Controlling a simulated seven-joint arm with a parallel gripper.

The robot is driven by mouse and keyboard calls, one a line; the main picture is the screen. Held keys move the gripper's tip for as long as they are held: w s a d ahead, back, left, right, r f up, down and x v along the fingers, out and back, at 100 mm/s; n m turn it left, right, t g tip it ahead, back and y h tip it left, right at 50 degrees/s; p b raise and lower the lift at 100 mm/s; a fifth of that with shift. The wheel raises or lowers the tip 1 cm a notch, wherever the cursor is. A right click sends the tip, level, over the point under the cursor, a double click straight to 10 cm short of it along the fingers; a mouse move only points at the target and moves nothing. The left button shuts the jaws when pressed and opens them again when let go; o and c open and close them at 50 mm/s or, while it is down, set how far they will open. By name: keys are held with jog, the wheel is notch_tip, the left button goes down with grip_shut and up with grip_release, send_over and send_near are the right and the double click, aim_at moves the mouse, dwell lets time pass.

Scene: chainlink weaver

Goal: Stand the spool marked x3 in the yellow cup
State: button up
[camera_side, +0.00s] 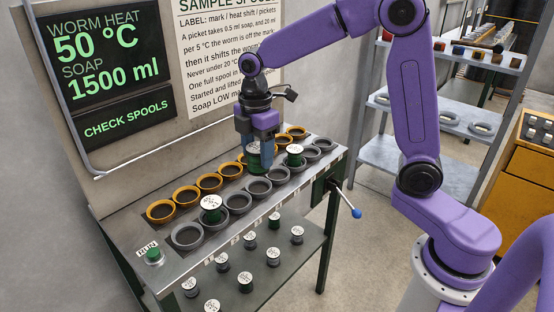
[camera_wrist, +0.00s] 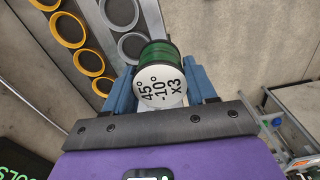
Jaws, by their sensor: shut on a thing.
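My gripper (camera_side: 256,152) is shut on a green spool with a white top (camera_side: 253,147), above the back of the cup rack. In the wrist view the spool (camera_wrist: 158,86) sits between the blue fingers, and its label reads 45°, -10°, x3. Several yellow cups (camera_side: 160,211) form the back row; they also show at the upper left of the wrist view (camera_wrist: 88,60). Those clearly visible look empty. The gripper and spool hide part of the yellow row. I cannot tell how high the spool's bottom is above the rack.
Grey cups (camera_side: 187,236) form the front row. Two green spools stand there, one at the left (camera_side: 210,203) and one at the right (camera_side: 294,150). More spools stand on the lower shelf (camera_side: 245,280). A green RUN button (camera_side: 154,255) and a blue-tipped lever (camera_side: 355,212) flank the rack.

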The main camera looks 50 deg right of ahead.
jog(key=w+d+f+m, duration=0.2)
jog(key=w+d+f, duration=0.1)
jog(key=w, duration=0.6)
jog(key=w+d+f+m, duration=0.1)
jog(key=w+d+f, duration=0.2)
jog(key=w, duration=0.6)
jog(key=shift+w+f, duration=0.2)
jog(key=shift+f, duration=2)
jog(key=shift+f, duration=0.2)
jog(key=shift+f, duration=0.65)
jog(key=shift+f, duration=0.4)
jog(key=o, duration=1.3)
jog(key=shift+o, duration=0.2)
